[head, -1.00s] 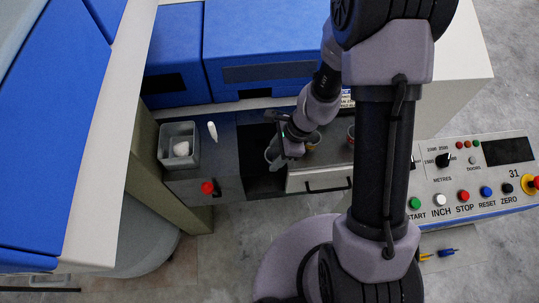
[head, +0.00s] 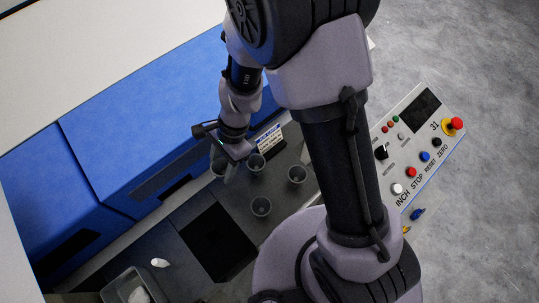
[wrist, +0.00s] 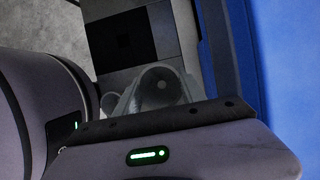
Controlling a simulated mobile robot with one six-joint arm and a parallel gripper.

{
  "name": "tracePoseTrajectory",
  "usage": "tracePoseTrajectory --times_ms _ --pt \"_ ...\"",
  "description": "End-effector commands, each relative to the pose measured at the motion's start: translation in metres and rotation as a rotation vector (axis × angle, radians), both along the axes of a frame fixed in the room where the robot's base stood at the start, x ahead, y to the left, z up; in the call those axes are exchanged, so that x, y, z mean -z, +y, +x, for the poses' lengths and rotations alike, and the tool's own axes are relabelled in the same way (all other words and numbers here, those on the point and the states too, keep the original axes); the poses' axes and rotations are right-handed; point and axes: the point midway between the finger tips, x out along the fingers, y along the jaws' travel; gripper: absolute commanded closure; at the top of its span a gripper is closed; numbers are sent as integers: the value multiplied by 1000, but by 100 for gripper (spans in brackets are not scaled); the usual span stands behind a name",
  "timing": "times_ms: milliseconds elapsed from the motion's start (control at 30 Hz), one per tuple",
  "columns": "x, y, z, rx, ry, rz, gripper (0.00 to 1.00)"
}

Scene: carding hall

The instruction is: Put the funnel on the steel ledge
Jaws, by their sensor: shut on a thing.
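My gripper (head: 226,166) is shut on a grey, see-through piece, which I take for the funnel (head: 217,168). It is held above the back of the grey ledge (head: 233,199), beside the blue machine front. In the wrist view the funnel (wrist: 135,92) shows beyond the gripper edge, with a dark round opening towards the camera. The gripper's fingers are mostly hidden. I cannot tell whether the funnel touches the ledge.
A dark square recess (head: 217,244) lies left of the cups. A small white piece (head: 160,263) and a grey bin (head: 108,292) are further left. A label card (head: 269,139) stands behind the cups. A control panel (head: 418,150) is at the right.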

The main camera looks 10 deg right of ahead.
Motion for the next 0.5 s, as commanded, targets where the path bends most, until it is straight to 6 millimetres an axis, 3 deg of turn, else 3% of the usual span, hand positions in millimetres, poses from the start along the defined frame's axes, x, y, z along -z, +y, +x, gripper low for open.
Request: tracePoseTrajectory --times_ms 133,300,500 --pt "5 1 -1 -7 1 -1 100" --pt "50 1 -2 -5 3 -1 100" --pt "79 1 -1 -4 1 -1 100"
